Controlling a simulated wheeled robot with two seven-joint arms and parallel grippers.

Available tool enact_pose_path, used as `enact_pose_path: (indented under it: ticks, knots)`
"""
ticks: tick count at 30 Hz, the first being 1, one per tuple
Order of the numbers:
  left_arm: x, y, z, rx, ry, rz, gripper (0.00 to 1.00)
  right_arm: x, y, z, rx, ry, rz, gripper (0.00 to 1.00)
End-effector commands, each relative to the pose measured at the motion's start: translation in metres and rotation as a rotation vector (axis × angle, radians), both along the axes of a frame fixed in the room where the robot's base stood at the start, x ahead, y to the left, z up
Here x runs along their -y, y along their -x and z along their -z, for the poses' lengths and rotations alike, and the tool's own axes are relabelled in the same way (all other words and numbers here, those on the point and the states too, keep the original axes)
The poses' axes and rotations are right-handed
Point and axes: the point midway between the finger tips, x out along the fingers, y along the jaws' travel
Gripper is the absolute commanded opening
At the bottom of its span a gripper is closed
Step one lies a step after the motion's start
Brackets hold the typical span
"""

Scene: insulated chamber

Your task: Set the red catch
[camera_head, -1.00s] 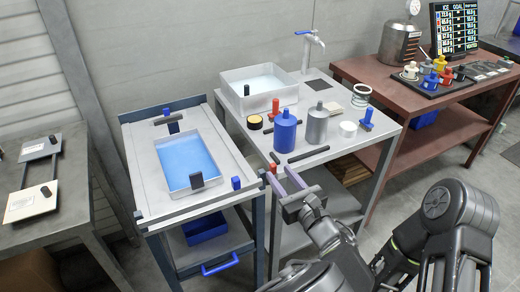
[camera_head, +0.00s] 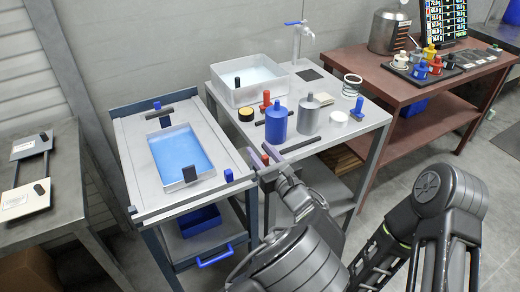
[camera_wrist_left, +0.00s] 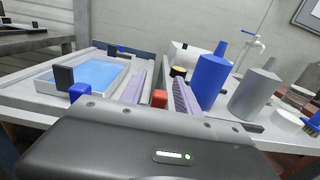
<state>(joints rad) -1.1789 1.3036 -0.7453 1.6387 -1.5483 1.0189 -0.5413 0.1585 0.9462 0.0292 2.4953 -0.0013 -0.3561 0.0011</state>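The red catch (camera_head: 265,159) is a small red block at the near left edge of the grey table (camera_head: 350,133). My left gripper (camera_head: 265,155) is at that edge, its two fingers open with one on each side of the catch. In the left wrist view the catch (camera_wrist_left: 159,98) shows between the fingertips (camera_wrist_left: 159,92), with narrow gaps beside it. A matching blue catch (camera_head: 228,175) is on the near right corner of the cart (camera_head: 145,190) with the blue-filled tray (camera_head: 200,177). My right gripper is out of view.
A blue bottle (camera_head: 276,125) and a grey bottle (camera_head: 307,117) stand close beyond the gripper. A dark bar (camera_head: 300,144) lies just right of it. A taller red-topped item (camera_head: 266,101) stands farther back. The concrete floor at right is open.

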Motion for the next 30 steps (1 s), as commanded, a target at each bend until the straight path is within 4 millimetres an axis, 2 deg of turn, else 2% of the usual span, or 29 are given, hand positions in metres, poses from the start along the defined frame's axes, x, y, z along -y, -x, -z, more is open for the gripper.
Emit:
enact_pose_path:
  ticks: [10, 24, 30]
  knots:
    - [-0.0024, -0.0047, 0.0006, -0.001, 0.001, 0.001, 0.38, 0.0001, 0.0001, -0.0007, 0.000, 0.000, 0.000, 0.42]
    - [-0.0023, -0.0046, 0.0005, -0.001, 0.001, 0.001, 0.00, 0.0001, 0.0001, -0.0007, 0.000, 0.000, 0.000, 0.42]
    - [-0.0024, -0.0045, 0.0005, -0.001, 0.001, 0.001, 0.00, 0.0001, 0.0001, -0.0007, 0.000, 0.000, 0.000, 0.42]
